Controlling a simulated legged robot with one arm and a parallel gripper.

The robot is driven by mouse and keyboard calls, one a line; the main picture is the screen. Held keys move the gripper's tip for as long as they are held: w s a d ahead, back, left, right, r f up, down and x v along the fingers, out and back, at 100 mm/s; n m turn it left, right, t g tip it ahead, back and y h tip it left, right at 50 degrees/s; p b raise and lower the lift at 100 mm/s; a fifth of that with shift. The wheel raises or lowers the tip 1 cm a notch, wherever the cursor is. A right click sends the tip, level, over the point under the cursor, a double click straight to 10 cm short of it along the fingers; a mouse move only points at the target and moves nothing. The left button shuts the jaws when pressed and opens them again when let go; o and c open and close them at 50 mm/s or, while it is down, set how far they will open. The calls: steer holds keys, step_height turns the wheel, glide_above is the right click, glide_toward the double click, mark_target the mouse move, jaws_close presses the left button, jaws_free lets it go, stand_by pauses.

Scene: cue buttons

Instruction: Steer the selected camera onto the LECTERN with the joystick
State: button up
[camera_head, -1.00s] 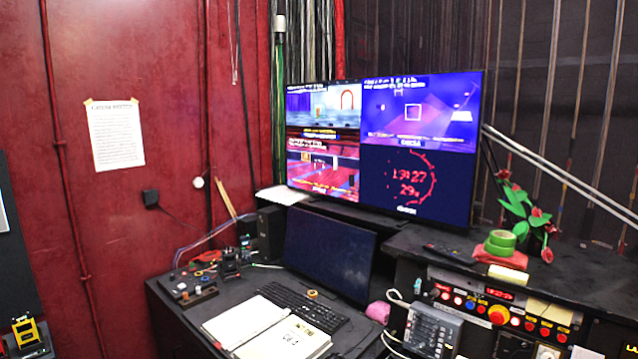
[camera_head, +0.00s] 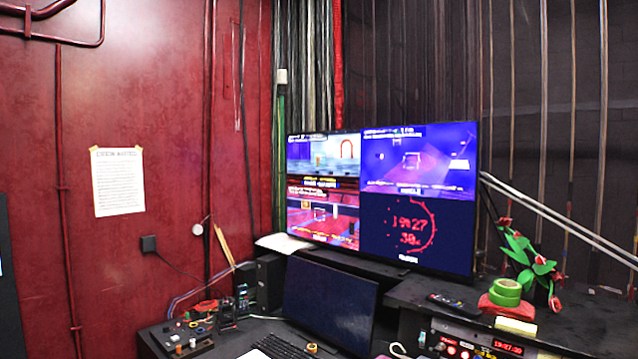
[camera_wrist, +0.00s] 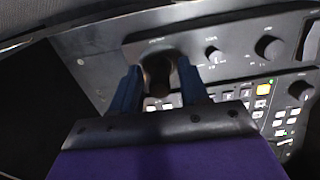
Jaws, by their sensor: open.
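In the wrist view my gripper (camera_wrist: 160,88) is open, its two blue fingers on either side of a dark joystick knob (camera_wrist: 158,70) on a grey control panel (camera_wrist: 105,62). I cannot tell whether the fingers touch the knob. In the head view the monitor (camera_head: 408,258) shows four pictures. The top right picture (camera_head: 385,172) is purple with a pale square outline and a small white shape to its right. The bottom left picture (camera_head: 345,228) is red, also with a square outline. The lectern cannot be made out for sure. My gripper is outside the head view.
The wrist panel also has round knobs (camera_wrist: 269,47) and lit buttons (camera_wrist: 263,89) at the right. In the head view, a dark laptop-like screen (camera_head: 330,300), green tape rolls (camera_head: 507,291) and a red-flowered plant (camera_head: 530,262) are around the monitor. A paper (camera_head: 118,182) hangs on the red wall.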

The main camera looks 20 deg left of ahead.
steer(key=shift+r+p, duration=1.1)
steer(key=shift+r, duration=2.65)
steer(key=shift+r, duration=0.1)
steer(key=shift+r, duration=0.4)
steer(key=s+d+r+n, duration=0.1)
steer(key=s+d+r, duration=0.1)
steer(key=s+r, duration=0.5)
steer(key=s+d+r+n, duration=0.1)
steer(key=s+r, duration=0.2)
steer(key=r, duration=0.9)
steer(key=s+d+r+n+g, duration=0.1)
steer(key=s+r, duration=0.4)
steer(key=s, duration=0.5)
steer(key=s+d+r+n, duration=0.1)
steer(key=s+r, duration=0.5)
steer(key=s, duration=0.5)
steer(key=shift+s+d+r+g+b, duration=0.15)
steer(key=shift+r+g+b, duration=0.15)
steer(key=shift+g+b, duration=0.15)
